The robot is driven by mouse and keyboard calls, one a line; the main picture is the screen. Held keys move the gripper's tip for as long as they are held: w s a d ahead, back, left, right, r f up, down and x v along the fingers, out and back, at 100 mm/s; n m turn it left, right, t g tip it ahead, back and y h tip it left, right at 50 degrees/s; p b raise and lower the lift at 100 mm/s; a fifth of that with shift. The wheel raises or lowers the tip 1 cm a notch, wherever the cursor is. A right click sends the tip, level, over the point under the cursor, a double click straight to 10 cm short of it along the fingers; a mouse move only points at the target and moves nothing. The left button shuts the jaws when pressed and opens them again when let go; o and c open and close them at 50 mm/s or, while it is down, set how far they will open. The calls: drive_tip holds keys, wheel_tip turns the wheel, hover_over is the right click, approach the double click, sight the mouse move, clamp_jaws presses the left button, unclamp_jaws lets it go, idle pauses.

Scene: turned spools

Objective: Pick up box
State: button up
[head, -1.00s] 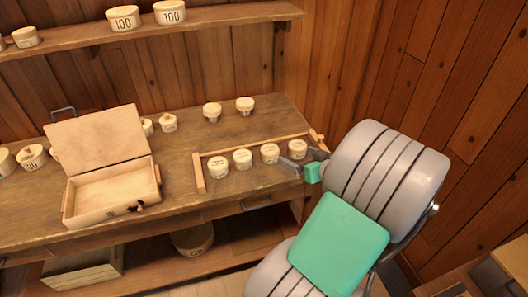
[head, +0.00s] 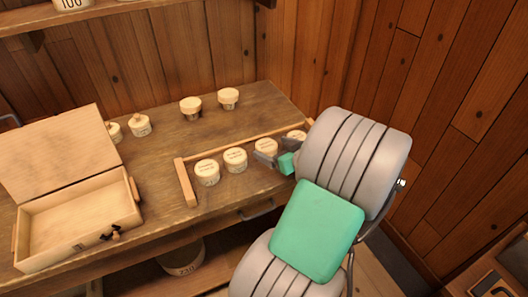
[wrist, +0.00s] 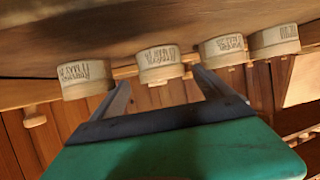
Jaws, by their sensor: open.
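The wooden box (head: 80,228) stands on the left of the bench in the head view, with its lid (head: 58,152) raised. Its inside looks empty, and a small dark clasp is on its front. My gripper (head: 262,158) is well to the right of the box, at the row of pale round spools, close to the third spool (head: 265,148). In the wrist view my gripper (wrist: 162,78) is open with nothing held. Its fingertips are near two lettered spools (wrist: 157,65) (wrist: 224,48). The box cannot be made out for sure in the wrist view.
More row spools (head: 207,172) (head: 235,160) sit inside a low wooden rail (head: 186,182). Two spools (head: 191,107) (head: 228,98) stand behind it. Smaller turned pieces (head: 140,125) are near the lid. A shelf (head: 100,14) hangs above; a wooden wall closes the right.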

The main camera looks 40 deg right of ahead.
sight(261, 144)
drive_tip(key=x, duration=0.4)
drive_tip(key=p+x, duration=0.1)
drive_tip(key=x, duration=0.2)
drive_tip(key=shift+a, duration=0.25)
drive_tip(key=shift+r, duration=0.1)
drive_tip(key=shift+c, duration=0.3)
drive_tip(key=shift+s, duration=0.1)
drive_tip(key=c, duration=1.4)
